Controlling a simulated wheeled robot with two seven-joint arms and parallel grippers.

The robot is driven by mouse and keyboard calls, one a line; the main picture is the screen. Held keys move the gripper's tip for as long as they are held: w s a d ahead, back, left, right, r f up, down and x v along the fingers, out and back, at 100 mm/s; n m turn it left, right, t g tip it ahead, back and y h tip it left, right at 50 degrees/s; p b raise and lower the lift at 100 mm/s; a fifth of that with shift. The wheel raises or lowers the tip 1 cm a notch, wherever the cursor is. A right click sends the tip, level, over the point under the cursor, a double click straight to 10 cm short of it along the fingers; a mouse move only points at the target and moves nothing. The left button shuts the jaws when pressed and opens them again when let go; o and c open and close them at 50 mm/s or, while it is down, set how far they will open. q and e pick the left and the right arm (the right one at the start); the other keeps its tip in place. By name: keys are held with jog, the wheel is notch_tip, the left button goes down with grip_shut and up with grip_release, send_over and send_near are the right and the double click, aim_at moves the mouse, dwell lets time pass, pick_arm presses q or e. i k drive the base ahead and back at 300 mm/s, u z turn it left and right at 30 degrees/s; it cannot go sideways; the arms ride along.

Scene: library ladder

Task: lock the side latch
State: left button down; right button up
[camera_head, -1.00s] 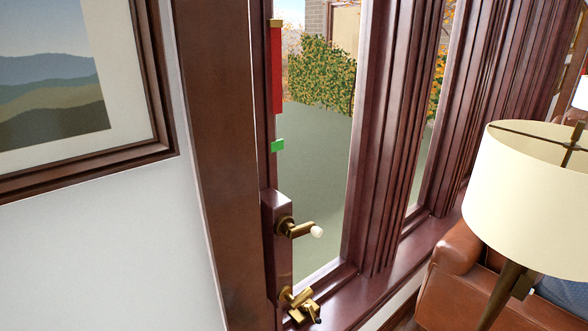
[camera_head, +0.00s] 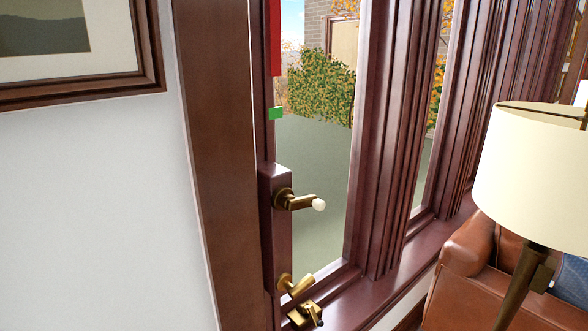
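A brass lever with a white tip (camera_head: 304,202) sticks out to the right from a dark wooden block (camera_head: 276,235) on the window's side frame. Below it a second brass fitting (camera_head: 297,286) points right and slightly down. A brass piece with a dark end (camera_head: 305,315) sits at the sill corner under it. A red strip (camera_head: 274,38) and a small green marker (camera_head: 276,113) are on the frame above the block. I cannot tell which fitting is the side latch. Neither of my grippers is in view.
A lamp with a cream shade (camera_head: 535,175) stands at the right, before a brown leather armchair (camera_head: 463,260). A framed picture (camera_head: 80,95) hangs on the white wall at the left. The window sill (camera_head: 400,255) is clear between the fittings and the chair.

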aim_at(307, 281)
jog(key=z, duration=0.8)
jog(key=i, duration=0.35)
jog(key=u, duration=0.75)
